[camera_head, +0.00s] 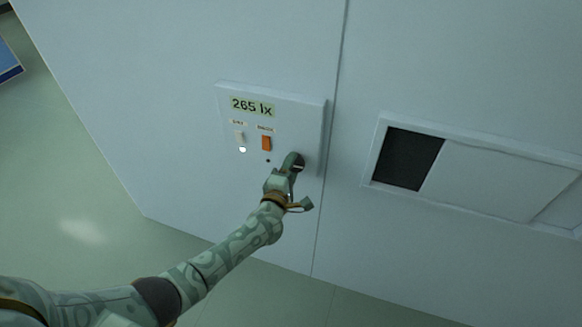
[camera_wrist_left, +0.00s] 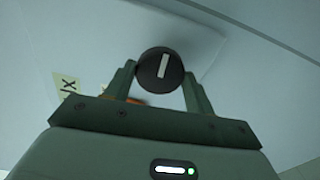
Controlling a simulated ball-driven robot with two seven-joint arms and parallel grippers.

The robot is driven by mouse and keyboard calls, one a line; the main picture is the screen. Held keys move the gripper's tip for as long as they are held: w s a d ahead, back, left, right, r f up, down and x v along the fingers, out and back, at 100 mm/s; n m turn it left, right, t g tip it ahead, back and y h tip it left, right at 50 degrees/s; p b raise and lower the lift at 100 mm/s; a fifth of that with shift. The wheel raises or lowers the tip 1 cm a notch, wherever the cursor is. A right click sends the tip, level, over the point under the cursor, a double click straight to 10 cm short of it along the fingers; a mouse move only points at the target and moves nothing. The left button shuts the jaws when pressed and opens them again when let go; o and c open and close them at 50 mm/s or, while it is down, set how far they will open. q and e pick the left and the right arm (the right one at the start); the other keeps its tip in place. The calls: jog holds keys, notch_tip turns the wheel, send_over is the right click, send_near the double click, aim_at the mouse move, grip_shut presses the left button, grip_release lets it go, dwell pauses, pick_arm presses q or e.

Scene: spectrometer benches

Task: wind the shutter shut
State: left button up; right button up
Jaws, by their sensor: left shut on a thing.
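A white control panel (camera_head: 282,101) is on the wall, with a display (camera_head: 252,107) reading 265 lx. My left gripper (camera_head: 293,164) is at the panel's lower right and hides most of a dark round knob there. In the left wrist view, the gripper (camera_wrist_left: 160,82) is shut on the black knob (camera_wrist_left: 160,68), with one finger on each side. A white line on the knob's face stands nearly upright, leaning slightly right. The shutter (camera_head: 478,179) is a white sliding panel in a frame; a dark opening (camera_head: 406,159) shows at its left. My right gripper is out of view.
The panel also has an orange rocker switch (camera_head: 266,143) and a pale switch (camera_head: 240,136) with a lit white lamp (camera_head: 242,149) below it. A seam runs down the wall between panel and shutter. Green floor (camera_head: 90,215) lies open at the left.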

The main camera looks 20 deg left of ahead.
pick_arm(q)
jog(key=m+p, duration=0.1)
jog(key=m, duration=0.3)
jog(key=shift+d+m, duration=0.1)
jog(key=shift+m, duration=0.2)
jog(key=m, duration=0.4)
jog(key=shift+m+p, duration=0.3)
jog(key=shift+p, duration=0.1)
jog(key=m, duration=0.4)
jog(key=shift+s+f+m+p, duration=0.1)
jog(key=shift+m+p, duration=0.2)
jog(key=m, duration=0.4)
jog(key=shift+m, duration=0.4)
jog(key=o, duration=1)
